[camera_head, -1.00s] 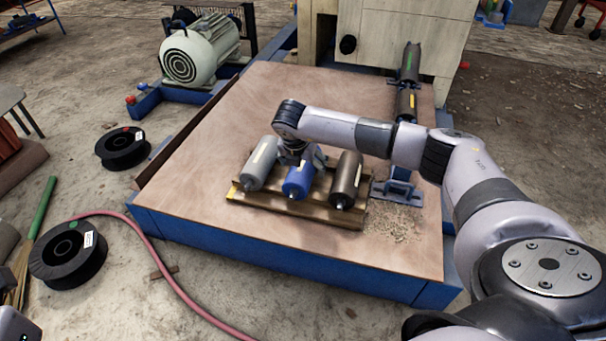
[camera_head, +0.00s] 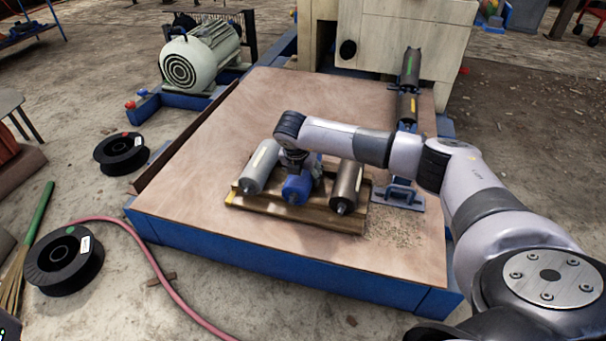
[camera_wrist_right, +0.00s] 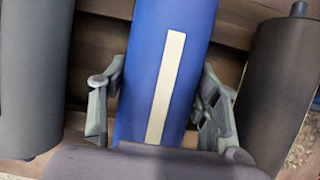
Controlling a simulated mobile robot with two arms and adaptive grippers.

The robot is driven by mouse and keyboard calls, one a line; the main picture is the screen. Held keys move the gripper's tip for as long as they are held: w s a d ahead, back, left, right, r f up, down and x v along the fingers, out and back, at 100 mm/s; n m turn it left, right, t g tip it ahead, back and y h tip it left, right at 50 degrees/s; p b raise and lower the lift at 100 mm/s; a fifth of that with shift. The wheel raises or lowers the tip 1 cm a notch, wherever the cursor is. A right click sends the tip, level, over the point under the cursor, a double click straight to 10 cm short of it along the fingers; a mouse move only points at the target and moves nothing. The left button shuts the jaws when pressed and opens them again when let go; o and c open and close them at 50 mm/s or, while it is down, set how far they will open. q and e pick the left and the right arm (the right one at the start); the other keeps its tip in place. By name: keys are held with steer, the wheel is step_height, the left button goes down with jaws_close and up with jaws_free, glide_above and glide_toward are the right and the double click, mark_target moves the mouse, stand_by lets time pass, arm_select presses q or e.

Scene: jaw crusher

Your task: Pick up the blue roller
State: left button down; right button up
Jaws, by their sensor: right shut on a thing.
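The blue roller (camera_head: 297,189) lies between a grey roller (camera_head: 260,166) and a dark brown roller (camera_head: 346,187) on a wooden rack (camera_head: 290,212). My right gripper (camera_head: 300,162) reaches down over the blue roller and partly hides it in the head view. In the right wrist view, the gripper's fingers (camera_wrist_right: 160,103) are shut on the blue roller (camera_wrist_right: 172,40), one on each side of its body. A pale label strip runs along the roller's top. The roller appears to be at rack level; I cannot tell if it is lifted. My left gripper is not seen.
The rack stands on a broad wooden platform (camera_head: 230,125) with blue edges. Blue brackets (camera_head: 400,193) stand close right of the rack. More rollers (camera_head: 408,90) lie at the back right by the crusher housing (camera_head: 400,35). The platform's left part is clear.

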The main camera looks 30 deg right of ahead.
jaws_close()
steer(key=shift+w+r, duration=0.1)
stand_by(0.5)
steer(key=shift+r, duration=0.1)
